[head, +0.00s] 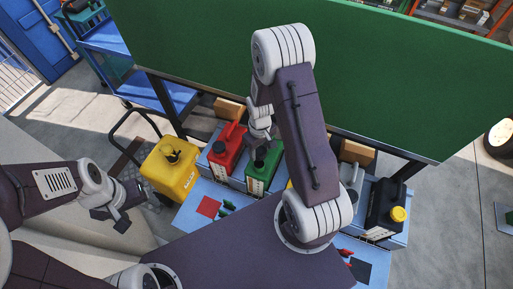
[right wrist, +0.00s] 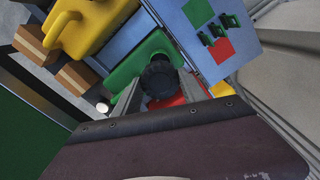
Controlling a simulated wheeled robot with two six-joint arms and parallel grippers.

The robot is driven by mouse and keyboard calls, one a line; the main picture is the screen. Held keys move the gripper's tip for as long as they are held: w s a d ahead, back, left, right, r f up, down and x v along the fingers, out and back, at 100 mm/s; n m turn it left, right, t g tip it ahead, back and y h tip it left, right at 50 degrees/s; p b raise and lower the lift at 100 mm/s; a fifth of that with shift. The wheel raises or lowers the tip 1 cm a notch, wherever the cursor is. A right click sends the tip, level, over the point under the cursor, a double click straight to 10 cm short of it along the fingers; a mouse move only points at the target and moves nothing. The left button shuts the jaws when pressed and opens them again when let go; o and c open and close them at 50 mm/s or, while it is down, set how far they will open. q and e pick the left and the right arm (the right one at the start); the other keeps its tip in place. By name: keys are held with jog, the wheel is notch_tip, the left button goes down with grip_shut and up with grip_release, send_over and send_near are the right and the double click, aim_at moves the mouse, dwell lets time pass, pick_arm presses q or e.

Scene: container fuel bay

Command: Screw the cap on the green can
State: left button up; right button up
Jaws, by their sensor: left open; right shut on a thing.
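The green can (head: 262,178) stands among other cans on the blue bench; my right arm hides part of it. My right gripper (head: 261,143) is over its top, pointing down. In the right wrist view, the right gripper (right wrist: 158,88) is shut on a round black cap (right wrist: 158,77) with a ridged rim. The cap lies over the green can (right wrist: 128,68) in that view; I cannot tell whether it touches the neck. My left gripper (head: 117,213) is open and empty at the left, apart from the cans.
A red can (head: 222,150) stands left of the green one, and a yellow can (head: 168,178) farther left. A black can (head: 383,208) with a yellow cap stands at the right. A large green panel (head: 400,80) rises behind. Small green pieces (head: 227,208) lie on the bench.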

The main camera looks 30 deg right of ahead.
jog(key=shift+f+b, duration=1.95)
jog(key=shift+f, duration=0.25)
jog(key=shift+f+b, duration=0.9)
jog(key=shift+f, duration=0.5)
